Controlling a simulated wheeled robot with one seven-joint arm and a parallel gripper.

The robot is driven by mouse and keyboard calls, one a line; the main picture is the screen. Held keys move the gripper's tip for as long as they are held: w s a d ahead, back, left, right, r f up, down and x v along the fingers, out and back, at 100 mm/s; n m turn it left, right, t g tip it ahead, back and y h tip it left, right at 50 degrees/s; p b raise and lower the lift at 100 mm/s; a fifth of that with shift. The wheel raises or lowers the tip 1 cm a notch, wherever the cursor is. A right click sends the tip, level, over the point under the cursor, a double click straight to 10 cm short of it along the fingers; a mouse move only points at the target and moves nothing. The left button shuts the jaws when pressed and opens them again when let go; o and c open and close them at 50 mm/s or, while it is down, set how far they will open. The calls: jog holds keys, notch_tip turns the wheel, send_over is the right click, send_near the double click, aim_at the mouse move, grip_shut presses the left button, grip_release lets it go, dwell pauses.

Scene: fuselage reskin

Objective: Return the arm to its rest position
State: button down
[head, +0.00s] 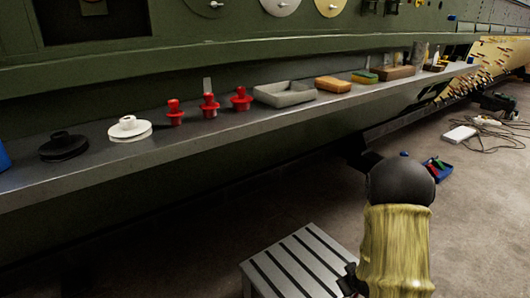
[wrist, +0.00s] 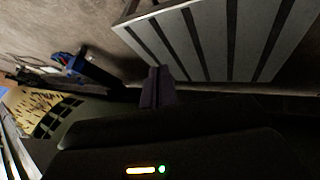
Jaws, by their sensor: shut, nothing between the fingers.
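My gripper (wrist: 155,88) shows in the wrist view as two dark fingers close together, with nothing between them. It is shut and empty, out in the open in front of a slatted grey platform (wrist: 205,40). My arm, with a yellowish sleeve and a dark rounded joint, rises at the lower right of the head view. The gripper's fingertips cannot be made out clearly there. The slatted platform also shows in the head view (head: 300,262), left of my arm and partly cut off by the frame's bottom edge.
A long grey shelf (head: 215,137) runs along the green fuselage, left of and beyond my arm. It holds white and black spools, red pieces, a grey tray (head: 285,94) and blocks.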

jog(key=s+a+r+m+g+p, duration=0.1)
jog(key=s+a+r+m+p, duration=0.1)
jog(key=s+a+r, duration=0.35)
jog(key=s+a+r+m+g+y+p, duration=0.1)
jog(key=s+a+r+g+p, duration=0.1)
jog(key=s+r, duration=0.55)
jog(key=s+a+r+m+g+p, duration=0.15)
jog(key=s+a+r, duration=0.25)
jog(key=r, duration=0.5)
jog(key=w+p+v, duration=0.3)
jog(key=p+v, duration=0.9)
jog(key=w+r+p+v, duration=0.1)
jog(key=w+p+v, duration=0.1)
jog(key=p+v, duration=1)
jog(key=w+r+p+v, duration=0.1)
jog(key=w+p+v, duration=0.2)
jog(key=p+v, duration=0.9)
jog(key=shift+w+d+r+p, duration=0.35)
jog(key=shift+d+p, duration=0.15)
jog(key=shift+p, duration=0.45)
jog(key=shift+f+m, duration=0.1)
jog(key=shift+m, duration=0.15)
jog(key=shift+s, duration=0.1)
